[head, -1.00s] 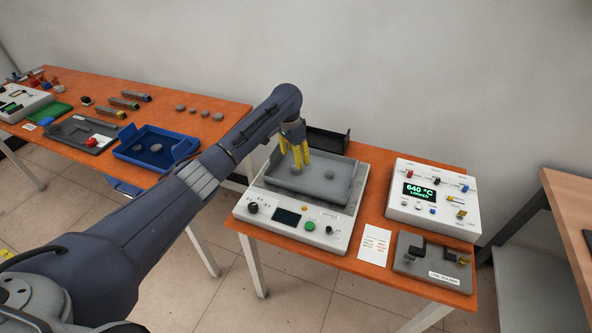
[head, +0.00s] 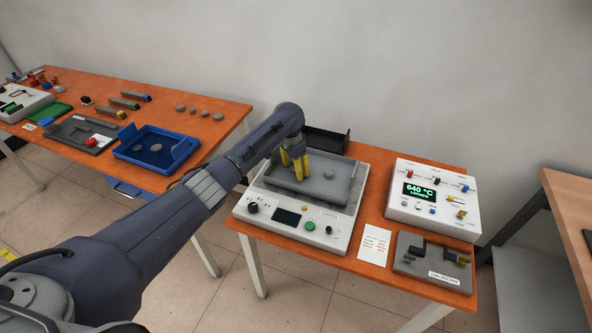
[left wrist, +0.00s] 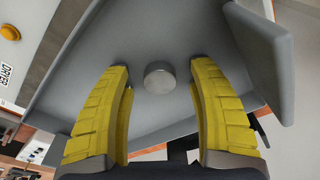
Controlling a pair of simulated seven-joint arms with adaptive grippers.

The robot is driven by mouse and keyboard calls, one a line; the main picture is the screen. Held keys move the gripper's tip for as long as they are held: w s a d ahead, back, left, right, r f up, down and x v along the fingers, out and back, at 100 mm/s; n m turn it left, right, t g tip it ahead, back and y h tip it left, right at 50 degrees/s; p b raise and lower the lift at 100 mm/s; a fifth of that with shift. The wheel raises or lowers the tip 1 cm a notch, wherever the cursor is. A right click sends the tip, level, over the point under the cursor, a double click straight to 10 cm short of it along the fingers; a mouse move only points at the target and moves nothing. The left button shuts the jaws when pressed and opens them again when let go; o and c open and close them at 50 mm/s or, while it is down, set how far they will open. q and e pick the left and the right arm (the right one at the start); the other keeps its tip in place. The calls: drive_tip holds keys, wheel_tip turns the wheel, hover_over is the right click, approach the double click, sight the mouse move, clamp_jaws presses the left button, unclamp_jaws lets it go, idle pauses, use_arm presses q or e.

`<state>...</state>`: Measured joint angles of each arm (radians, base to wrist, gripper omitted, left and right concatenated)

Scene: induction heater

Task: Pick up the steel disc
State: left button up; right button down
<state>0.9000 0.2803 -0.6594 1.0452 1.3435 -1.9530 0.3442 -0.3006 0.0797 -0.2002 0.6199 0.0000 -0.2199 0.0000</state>
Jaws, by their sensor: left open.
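A short grey steel disc (left wrist: 159,79) stands on the grey tray floor in the left wrist view, centred between my fingertips and slightly beyond them. My left gripper (head: 298,173) has two yellow fingers; it is open and empty, low over the left part of the grey tray (head: 320,197). Its fingers also frame the disc in the left wrist view (left wrist: 159,68). In the head view a grey disc (head: 329,174) lies in the tray to the right of the fingers; I cannot tell whether it is the same disc. My right gripper is not in view.
The tray rests on a white dryer unit (head: 265,222) on an orange table. A 640 °C control box (head: 450,214) and a grey fixture (head: 430,275) are at the right. A blue tray (head: 180,141) with discs is on the left table. The tray's walls rise near the fingers.

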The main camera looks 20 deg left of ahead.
use_arm(q)
drive_tip(key=shift+c, duration=0.3)
clamp_jaws()
